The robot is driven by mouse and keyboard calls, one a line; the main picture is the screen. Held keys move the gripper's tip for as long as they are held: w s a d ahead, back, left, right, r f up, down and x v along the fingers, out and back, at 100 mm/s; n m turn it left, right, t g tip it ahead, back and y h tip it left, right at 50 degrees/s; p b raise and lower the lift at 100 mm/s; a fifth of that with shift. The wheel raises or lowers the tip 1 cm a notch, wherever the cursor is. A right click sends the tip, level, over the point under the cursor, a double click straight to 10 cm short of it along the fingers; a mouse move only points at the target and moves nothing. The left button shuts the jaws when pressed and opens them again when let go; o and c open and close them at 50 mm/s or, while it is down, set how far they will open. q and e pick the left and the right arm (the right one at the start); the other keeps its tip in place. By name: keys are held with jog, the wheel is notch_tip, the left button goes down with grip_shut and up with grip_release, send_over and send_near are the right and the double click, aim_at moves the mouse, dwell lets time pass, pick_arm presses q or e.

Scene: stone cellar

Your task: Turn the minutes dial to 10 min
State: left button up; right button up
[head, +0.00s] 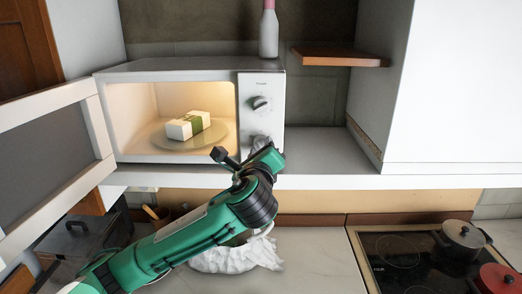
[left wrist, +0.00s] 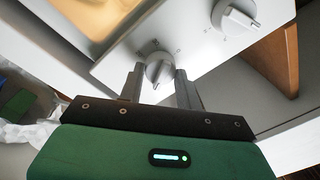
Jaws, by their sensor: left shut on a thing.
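A white microwave (head: 180,69) stands on a shelf with its door (head: 50,140) swung open to the left. Its panel has an upper dial (head: 261,103), which also shows in the left wrist view (left wrist: 236,17), and a lower dial (left wrist: 157,69). My left gripper (head: 262,148) reaches up from below and covers most of the lower dial in the head view. In the left wrist view the two fingers (left wrist: 160,78) stand on either side of the lower dial's knob and are shut on it. The scale marks are too small to read. My right gripper is not in view.
A bottle (head: 269,35) stands behind the microwave's top. A pot (head: 463,238) and a red pan (head: 496,279) are on the hob at lower right. The shelf right of the microwave is clear.

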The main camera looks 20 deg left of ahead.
pick_arm(q)
jog(key=shift+f, duration=0.1)
jog(key=o, duration=1)
jog(key=shift+b+v, duration=3.05)
jog(key=shift+v, duration=3.85)
